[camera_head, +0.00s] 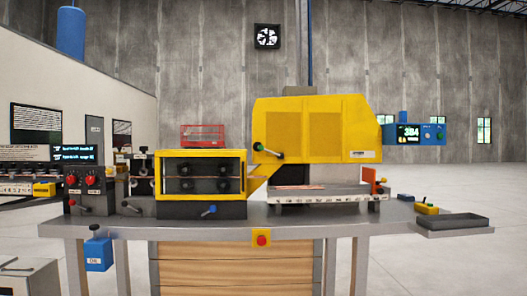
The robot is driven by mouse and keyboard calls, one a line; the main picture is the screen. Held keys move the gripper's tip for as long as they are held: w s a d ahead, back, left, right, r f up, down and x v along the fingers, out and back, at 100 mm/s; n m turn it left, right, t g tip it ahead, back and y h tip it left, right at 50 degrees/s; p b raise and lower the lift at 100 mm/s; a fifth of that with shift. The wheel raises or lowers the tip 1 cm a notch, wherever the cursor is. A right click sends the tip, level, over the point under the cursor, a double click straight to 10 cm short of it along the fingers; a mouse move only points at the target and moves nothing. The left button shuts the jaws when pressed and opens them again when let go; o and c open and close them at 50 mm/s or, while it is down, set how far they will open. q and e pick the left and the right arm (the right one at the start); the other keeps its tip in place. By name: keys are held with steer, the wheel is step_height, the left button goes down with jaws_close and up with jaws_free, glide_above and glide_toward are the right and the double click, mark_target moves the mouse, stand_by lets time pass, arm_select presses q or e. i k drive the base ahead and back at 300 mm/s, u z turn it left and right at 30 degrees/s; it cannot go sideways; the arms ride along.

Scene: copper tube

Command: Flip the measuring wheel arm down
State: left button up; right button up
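Neither of my grippers shows in the head view. A grey workbench (400,222) stands ahead with a tube-working machine on it. Several small dark fittings stand between the black control box (90,192) and the yellow-framed roller unit (200,155). One is an upright dark assembly (141,172) with a small knob on top. A short dark lever (131,207) sits low in front of it. I cannot tell for sure which part is the measuring wheel arm, or its angle. A thin copper-coloured tube (300,187) lies by the large yellow housing (315,128).
An orange upright plate (368,177) stands at the right end of the ruled rail (330,198). A dark tray (452,222) is at the bench's right end. A blue box (98,254) hangs at the front left. The floor at right is clear.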

mark_target(268, 151)
steer(key=u, duration=0.3)
steer(key=i, duration=2.35)
steer(key=z, duration=0.35)
